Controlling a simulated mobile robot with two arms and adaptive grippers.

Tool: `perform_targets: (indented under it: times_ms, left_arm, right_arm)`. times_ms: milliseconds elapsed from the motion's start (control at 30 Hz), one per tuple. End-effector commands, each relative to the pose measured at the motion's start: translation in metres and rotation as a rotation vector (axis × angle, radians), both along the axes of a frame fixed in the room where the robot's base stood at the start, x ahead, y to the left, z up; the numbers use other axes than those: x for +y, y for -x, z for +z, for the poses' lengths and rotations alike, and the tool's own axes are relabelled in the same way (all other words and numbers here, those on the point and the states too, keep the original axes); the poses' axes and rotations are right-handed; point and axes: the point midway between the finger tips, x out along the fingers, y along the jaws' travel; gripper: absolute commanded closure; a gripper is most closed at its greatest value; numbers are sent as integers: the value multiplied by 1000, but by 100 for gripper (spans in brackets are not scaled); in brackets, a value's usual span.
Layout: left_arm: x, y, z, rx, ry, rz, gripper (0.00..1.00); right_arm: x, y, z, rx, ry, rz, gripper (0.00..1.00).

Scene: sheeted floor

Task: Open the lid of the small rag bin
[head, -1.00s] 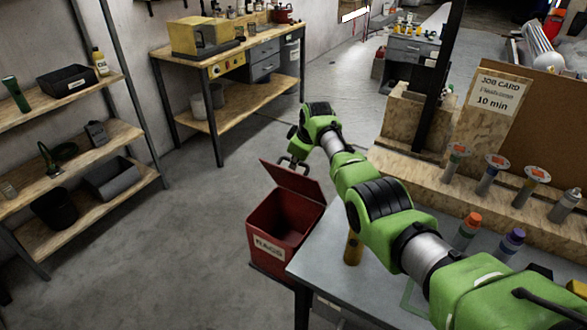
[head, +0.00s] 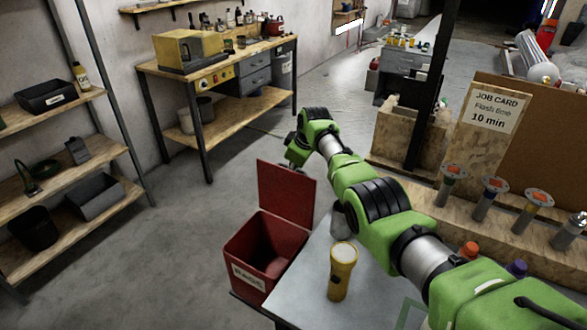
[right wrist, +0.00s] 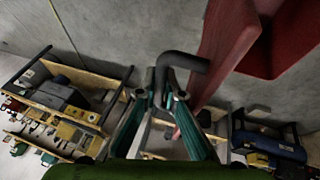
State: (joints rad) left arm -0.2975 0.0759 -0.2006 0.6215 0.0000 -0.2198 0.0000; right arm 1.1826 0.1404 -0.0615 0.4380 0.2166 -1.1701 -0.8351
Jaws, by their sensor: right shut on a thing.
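In the right wrist view, my right gripper (right wrist: 165,92) is shut on the dark bent handle (right wrist: 183,61) of the red lid (right wrist: 222,48). In the head view my right arm reaches over the table, and its gripper (head: 292,160) is behind the lid's top edge, partly hidden. My left gripper is in neither view.
Shelves (head: 70,185) stand at the left and a wooden workbench (head: 220,70) at the back. The floor left of the bin is clear.

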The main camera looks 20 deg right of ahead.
Motion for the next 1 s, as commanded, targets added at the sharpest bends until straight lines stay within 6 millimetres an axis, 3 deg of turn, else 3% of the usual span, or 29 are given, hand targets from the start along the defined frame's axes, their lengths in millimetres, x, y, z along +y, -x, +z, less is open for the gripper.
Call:
perform_targets:
  times_ms: [500, 600, 1000]
  left_arm:
    - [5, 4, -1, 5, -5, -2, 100]
    - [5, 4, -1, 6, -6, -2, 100]
    - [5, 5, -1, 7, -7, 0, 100]
  right_arm:
    - [-8, -2, 0, -11, 16, -5, 100]
    - [-8, -2, 0, -11, 16, -6, 74]
    - [-4, 1, -4, 1, 10, -3, 74]
